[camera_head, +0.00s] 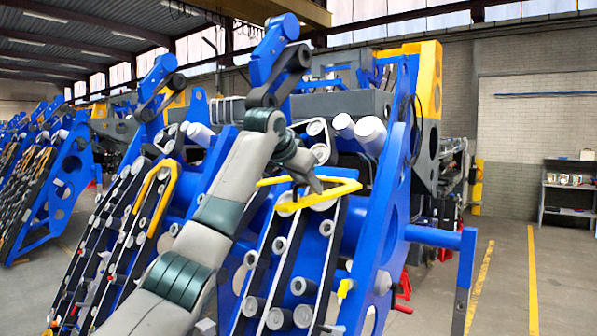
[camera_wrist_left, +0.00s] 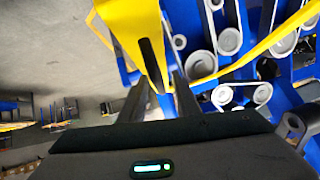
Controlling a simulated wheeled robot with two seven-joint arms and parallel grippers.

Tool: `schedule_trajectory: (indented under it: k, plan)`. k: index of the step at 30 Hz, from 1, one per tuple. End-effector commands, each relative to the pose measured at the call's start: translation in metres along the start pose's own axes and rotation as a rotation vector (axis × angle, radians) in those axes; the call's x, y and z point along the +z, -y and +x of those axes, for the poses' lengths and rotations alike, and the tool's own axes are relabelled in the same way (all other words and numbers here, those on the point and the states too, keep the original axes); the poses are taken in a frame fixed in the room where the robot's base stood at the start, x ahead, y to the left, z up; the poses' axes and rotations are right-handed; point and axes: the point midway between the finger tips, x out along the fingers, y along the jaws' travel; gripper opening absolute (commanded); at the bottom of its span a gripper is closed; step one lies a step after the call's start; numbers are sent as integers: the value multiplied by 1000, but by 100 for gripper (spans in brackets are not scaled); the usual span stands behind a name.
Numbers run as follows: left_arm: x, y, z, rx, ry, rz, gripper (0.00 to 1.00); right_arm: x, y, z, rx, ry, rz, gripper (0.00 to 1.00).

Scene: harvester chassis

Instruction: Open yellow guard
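The yellow guard (camera_head: 335,190) is a bent bar loop. It lies across the top of the roller rows on the blue harvester chassis (camera_head: 382,215). My left arm reaches up from the lower left, and my left gripper (camera_head: 310,181) is at the guard's upper left part. In the left wrist view, a broad yellow piece of the guard (camera_wrist_left: 128,30) with a dark slot runs down between the two dark fingers of the left gripper (camera_wrist_left: 160,95). The fingers stand apart; whether they press on the yellow piece cannot be made out. My right gripper is not in view.
A second yellow guard (camera_head: 155,192) sits on the roller row further left. A blue beam (camera_head: 432,236) juts out to the right of the chassis. More blue machines (camera_head: 45,185) stand at the far left. The floor (camera_head: 508,260) at the right is clear, up to a shelf (camera_head: 568,192).

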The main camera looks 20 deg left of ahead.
Motion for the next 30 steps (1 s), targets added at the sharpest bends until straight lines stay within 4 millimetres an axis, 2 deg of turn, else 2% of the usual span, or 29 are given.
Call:
schedule_trajectory:
  k: [5, 11, 24, 30]
  plan:
    - [1, 0, -10, 0, -2, -1, 30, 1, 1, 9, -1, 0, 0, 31]
    - [2, -1, -37, -1, -4, 0, 30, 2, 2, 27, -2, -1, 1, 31]
    - [2, 0, -126, -2, -6, 0, 30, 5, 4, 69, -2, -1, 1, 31]
    - [1, 0, -156, -1, -4, 0, 30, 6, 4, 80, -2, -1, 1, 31]
